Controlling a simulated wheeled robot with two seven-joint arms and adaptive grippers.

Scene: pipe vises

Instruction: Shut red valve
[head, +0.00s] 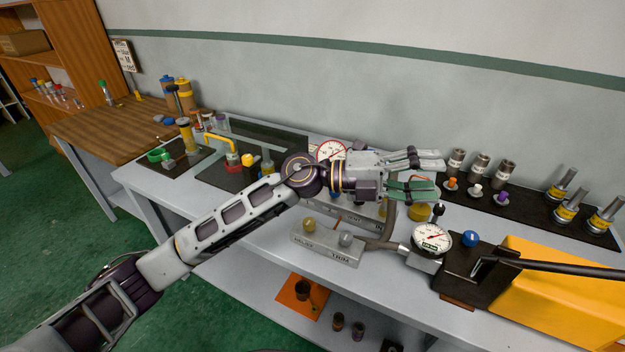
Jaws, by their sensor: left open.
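My left arm reaches across the bench from the lower left. My left gripper (436,174) is open and empty, its fingers pointing right above the middle of the bench, well to the right of the red knob. The gripper and wrist hide part of the fittings behind and below them. My right gripper is not in view.
A gauge (432,238) and a blue knob (470,238) stand at the right, beside a large yellow block (550,300) with a black bar over it. Labelled grey blocks (328,248) lie mid-bench. Several metal cylinders stand at the back right. A wooden table (110,127) stands at left.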

